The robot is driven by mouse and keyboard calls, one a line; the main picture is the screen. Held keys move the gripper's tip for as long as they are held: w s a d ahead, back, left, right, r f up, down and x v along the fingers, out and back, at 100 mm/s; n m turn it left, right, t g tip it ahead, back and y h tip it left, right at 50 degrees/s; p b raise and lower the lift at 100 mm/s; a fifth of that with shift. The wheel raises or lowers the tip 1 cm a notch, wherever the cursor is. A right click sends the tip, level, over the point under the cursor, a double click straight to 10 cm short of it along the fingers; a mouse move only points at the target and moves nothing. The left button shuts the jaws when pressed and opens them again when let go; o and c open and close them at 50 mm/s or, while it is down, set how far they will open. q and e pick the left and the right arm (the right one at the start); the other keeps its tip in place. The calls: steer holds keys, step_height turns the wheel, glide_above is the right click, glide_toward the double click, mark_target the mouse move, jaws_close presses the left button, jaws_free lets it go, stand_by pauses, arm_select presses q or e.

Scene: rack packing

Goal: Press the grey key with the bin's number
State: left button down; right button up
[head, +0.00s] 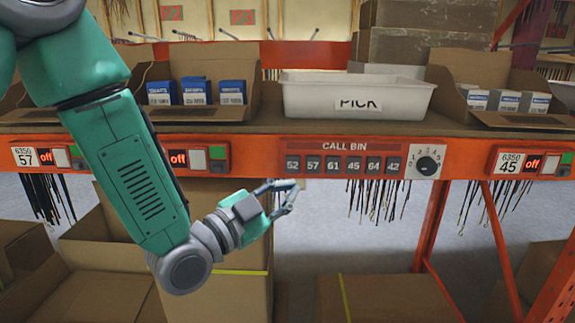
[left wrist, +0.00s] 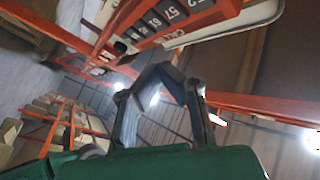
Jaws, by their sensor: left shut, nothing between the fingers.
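The CALL BIN panel (head: 340,146) is a dark red strip on the orange shelf beam. Its row of grey keys reads 52 (head: 293,163), 57 (head: 313,163), 61 (head: 333,164), 45 (head: 353,165), 64 (head: 373,165) and 42 (head: 393,166). A black dial (head: 428,165) is at its right end. My left gripper (head: 290,186) is shut and empty, just below the 52 key; whether it touches the panel cannot be told. In the left wrist view its fingers (left wrist: 158,72) meet below the tilted panel (left wrist: 180,28). My right gripper is not in view.
A white bin marked PICK (head: 310,98) stands on the shelf above the panel. Open cartons with blue boxes (head: 195,93) and white-blue boxes (head: 505,101) flank it. Bin labels read 57 (head: 25,157) and 45 (head: 509,163). Dark cords hang under the beam; cartons stand below.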

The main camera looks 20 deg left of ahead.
mark_target(306, 162)
arm_select(q)
steer(key=w, duration=0.2)
steer(key=w+a, duration=0.1)
steer(key=w, duration=0.4)
steer(key=shift+a+p, duration=0.3)
steer(key=shift+a, duration=0.05)
steer(key=shift+w+a+f, duration=0.1)
steer(key=shift+w+a, duration=0.05)
steer(key=shift+a, duration=0.3)
steer(key=shift+d, duration=1.15)
steer(key=shift+a, duration=1)
steer(key=shift+d, duration=0.85)
steer(key=shift+w+a, duration=0.25)
steer(key=shift+a, duration=0.4)
steer(key=shift+w+a, duration=0.1)
steer(key=shift+a, duration=0.4)
steer(key=shift+w+d, duration=0.1)
steer(key=shift+d, duration=0.5)
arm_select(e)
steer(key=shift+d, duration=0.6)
